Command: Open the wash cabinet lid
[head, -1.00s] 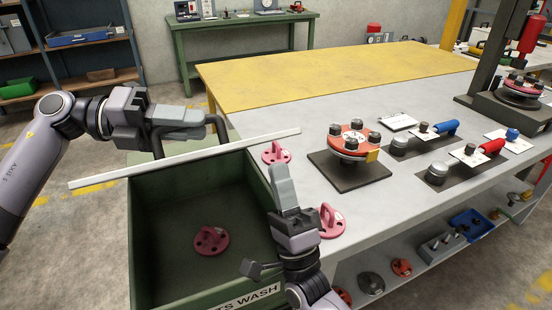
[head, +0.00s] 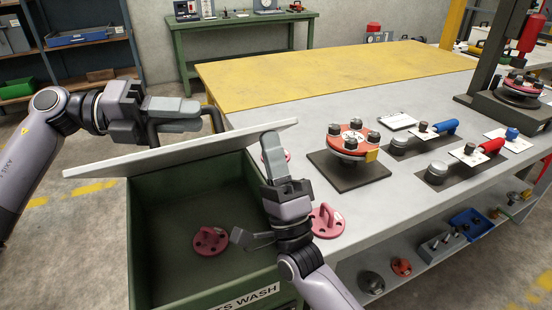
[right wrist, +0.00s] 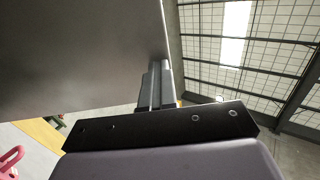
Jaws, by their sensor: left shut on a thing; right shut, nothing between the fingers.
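The wash cabinet (head: 150,290) is a green bin at the lower left of the head view, its inside in sight. Its pale grey lid (head: 170,154) stands raised at the far side, tilted, and slants up to the right. My left gripper (head: 203,115) is shut on the dark lid handle (head: 214,122) behind the lid. My right gripper (head: 271,145) is shut and empty by the lid's right end. In the right wrist view, the lid (right wrist: 80,50) fills the upper left, and its edge meets or nearly meets the fingers (right wrist: 156,88); contact is unclear.
A pink flanged part (head: 210,241) lies inside the bin. Another pink part (head: 327,220) sits on the grey table (head: 300,130) beside my right gripper; a third is mostly hidden behind it. A red flanged spool (head: 348,140) stands on a dark plate farther right.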

